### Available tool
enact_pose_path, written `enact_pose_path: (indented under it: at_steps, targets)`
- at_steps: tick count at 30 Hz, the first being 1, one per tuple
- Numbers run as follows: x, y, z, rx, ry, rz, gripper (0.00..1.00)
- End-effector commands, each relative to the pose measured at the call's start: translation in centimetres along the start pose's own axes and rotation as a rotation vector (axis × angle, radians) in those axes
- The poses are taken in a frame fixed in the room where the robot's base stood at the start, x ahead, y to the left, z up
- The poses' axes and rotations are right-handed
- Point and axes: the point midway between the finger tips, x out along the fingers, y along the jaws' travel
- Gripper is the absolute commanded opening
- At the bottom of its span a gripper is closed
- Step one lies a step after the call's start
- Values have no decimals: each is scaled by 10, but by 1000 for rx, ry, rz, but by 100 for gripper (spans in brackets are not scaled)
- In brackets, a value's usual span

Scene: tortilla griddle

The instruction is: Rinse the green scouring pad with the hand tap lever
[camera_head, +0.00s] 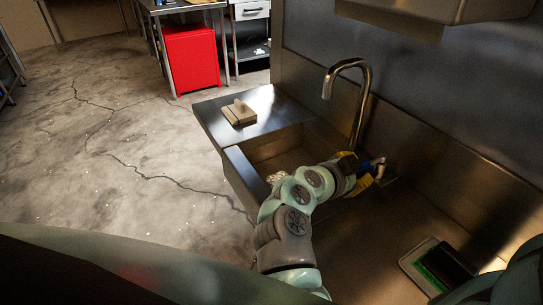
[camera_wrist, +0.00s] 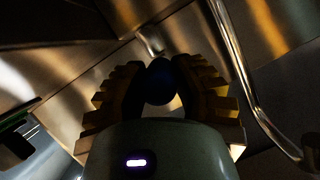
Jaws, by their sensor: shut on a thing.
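My gripper (camera_head: 366,172), with yellow ribbed fingers, is beside the sink at the base of the tap. In the wrist view its fingers (camera_wrist: 160,80) are closed around a dark blue round knob (camera_wrist: 161,88), which appears to be the end of the hand tap lever. The lever (camera_head: 379,161) is partly hidden by the fingers. The curved steel tap (camera_head: 362,95) rises behind my gripper, its spout over the basin; no water stream shows. The green scouring pad (camera_head: 430,272) lies on a pale tray at the lower right, partly covered by a dark block, apart from my gripper.
The steel sink basin (camera_head: 232,160) lies left of my arm, with a pale patchy thing (camera_head: 277,177) in it. A beige block with a handle (camera_head: 239,112) sits on the left counter. A steel wall backs the sink. A red cabinet (camera_head: 191,58) stands farther off.

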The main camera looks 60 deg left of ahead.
Motion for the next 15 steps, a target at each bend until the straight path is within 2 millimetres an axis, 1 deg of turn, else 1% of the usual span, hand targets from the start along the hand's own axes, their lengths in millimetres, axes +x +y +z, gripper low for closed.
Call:
enact_pose_path:
  at_steps: [1,3,8,15]
  targets:
    - [3,4,-17,-9,27,14,0]
    - [5,8,-21,-22,36,7,0]
    - [6,10,-25,-34,30,-32,0]
    - [0,11,-18,-44,-47,-110,0]
